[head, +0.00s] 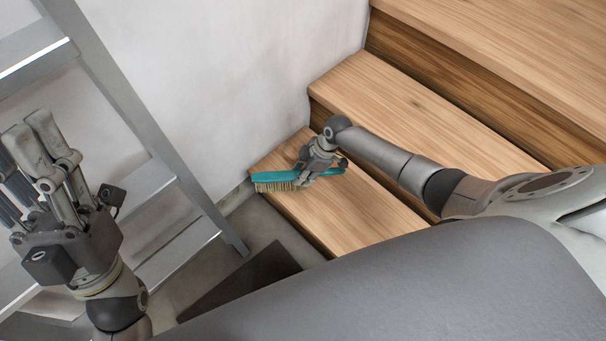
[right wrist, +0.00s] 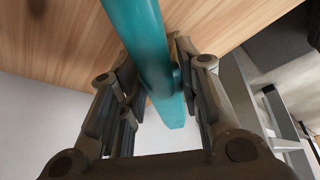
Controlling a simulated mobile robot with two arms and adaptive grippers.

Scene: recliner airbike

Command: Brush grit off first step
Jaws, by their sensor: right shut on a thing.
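A teal brush (head: 272,177) with pale bristles is at the left end of the first wooden step (head: 362,207), by the wall. My right gripper (head: 318,172) is shut on its handle. The bristles face down at the step's left edge; I cannot tell whether they touch the wood. In the right wrist view the teal handle (right wrist: 147,50) runs between the fingers of the right gripper (right wrist: 158,95), with the wood behind it. No grit can be made out on the step. My left gripper (head: 32,150) is raised at the left, away from the steps, its fingers pointing up and empty.
A grey metal ladder (head: 130,110) stands at the left, between the left gripper and the steps. A white wall (head: 230,70) borders the steps' left ends. Higher wooden steps (head: 420,105) rise behind. A dark mat (head: 240,280) lies on the floor below.

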